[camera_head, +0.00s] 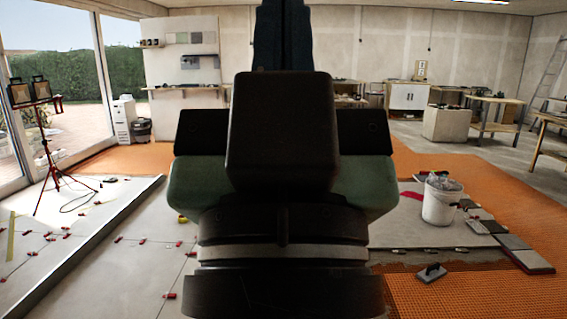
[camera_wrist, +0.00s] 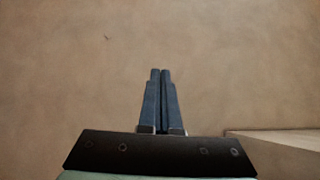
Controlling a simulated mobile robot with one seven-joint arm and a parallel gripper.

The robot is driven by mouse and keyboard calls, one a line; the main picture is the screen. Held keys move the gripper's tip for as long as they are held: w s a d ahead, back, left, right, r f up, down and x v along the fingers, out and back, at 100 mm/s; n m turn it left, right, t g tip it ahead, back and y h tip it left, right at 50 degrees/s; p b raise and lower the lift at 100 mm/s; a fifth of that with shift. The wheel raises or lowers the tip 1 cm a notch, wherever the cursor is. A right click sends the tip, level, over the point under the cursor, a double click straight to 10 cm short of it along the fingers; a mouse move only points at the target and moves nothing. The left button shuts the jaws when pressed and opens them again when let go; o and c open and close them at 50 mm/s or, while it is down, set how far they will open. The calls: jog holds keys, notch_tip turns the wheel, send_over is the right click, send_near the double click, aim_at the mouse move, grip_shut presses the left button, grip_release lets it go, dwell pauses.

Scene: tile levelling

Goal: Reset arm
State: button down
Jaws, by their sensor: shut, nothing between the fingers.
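My gripper (camera_wrist: 160,72) shows in the wrist view with its two dark fingers together and nothing between them. It points at a plain brownish surface (camera_wrist: 70,60) and appears clear of it. In the head view my own arm stands upright in the middle and hides the centre of the room.
A tiled floor with red levelling clips (camera_head: 168,295) lies on the left, near a red tripod (camera_head: 48,165). On the right are a white bucket (camera_head: 440,200), a trowel (camera_head: 431,272) and orange matting (camera_head: 470,295). Workbenches (camera_head: 492,118) stand at the back right.

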notch_tip(320, 180, up, 14)
jog(key=p, duration=1.1)
jog(key=shift+p, duration=0.4)
jog(key=c, duration=1.5)
grip_release()
jog(key=shift+r, duration=0.25)
jog(key=o, duration=0.7)
jog(key=shift+w, duration=0.1)
